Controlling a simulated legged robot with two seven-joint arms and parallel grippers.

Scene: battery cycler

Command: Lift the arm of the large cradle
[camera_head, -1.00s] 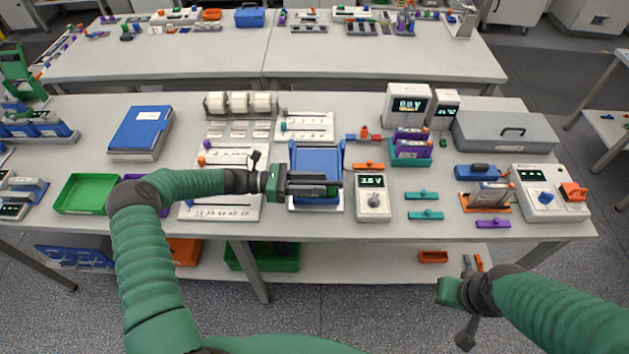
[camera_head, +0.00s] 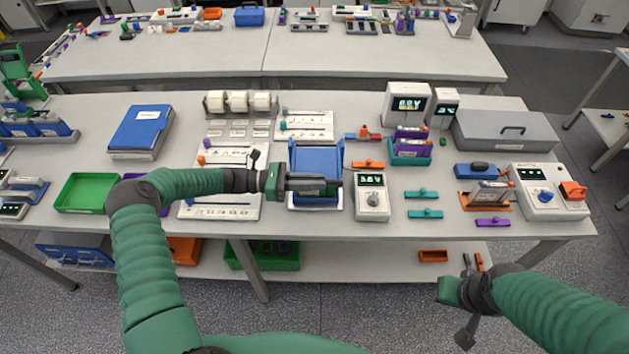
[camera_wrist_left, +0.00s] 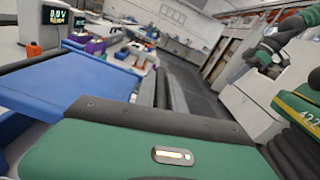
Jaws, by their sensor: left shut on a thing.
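The large cradle (camera_head: 317,158) is a blue frame on a pale base, near the middle of the front table. My left gripper (camera_head: 325,185) reaches over its front part from the left. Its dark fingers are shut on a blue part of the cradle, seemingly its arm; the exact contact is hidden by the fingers. In the left wrist view, a broad blue panel of the cradle (camera_wrist_left: 65,90) lies right beside the dark fingers, tilted in the picture. My right gripper (camera_head: 452,292) hangs low in front of the table, far from the cradle; its fingers are unclear.
A grey meter (camera_head: 372,198) with a lit display stands close to the right of the cradle. A white slotted board (camera_head: 220,209) lies to the left, under my left arm. A teal rack (camera_head: 410,155) with purple cells and a green tray (camera_head: 88,194) are farther off.

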